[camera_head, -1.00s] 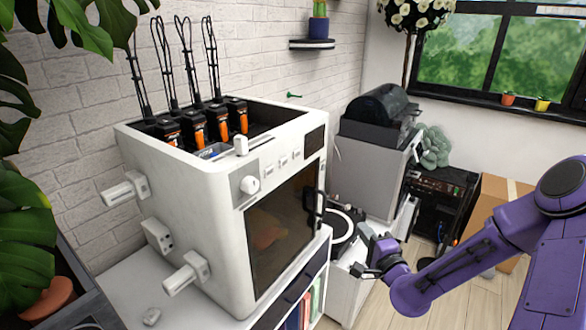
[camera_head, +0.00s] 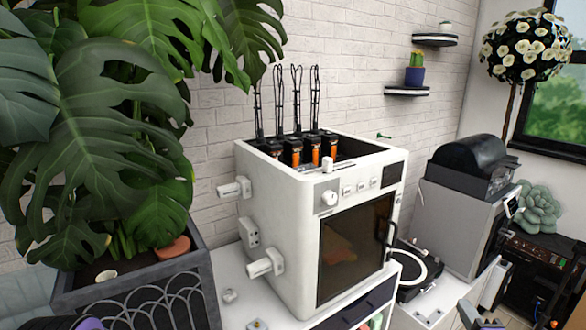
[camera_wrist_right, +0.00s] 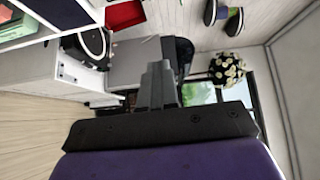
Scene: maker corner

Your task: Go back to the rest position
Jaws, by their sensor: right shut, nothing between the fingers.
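My right gripper (camera_head: 478,316) shows only in part at the bottom right edge of the head view, in front of the low white cabinet. In the right wrist view its dark fingers (camera_wrist_right: 158,82) are together, with nothing held between them. My left gripper is not in view. The task names no object.
A white 3D-printer-like machine (camera_head: 285,205) stands on a white cabinet (camera_head: 240,285). A black-and-white round device (camera_head: 415,270) and a grey machine (camera_head: 460,225) stand to its right. A large leafy plant fills the left, in a grey planter (camera_head: 195,280).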

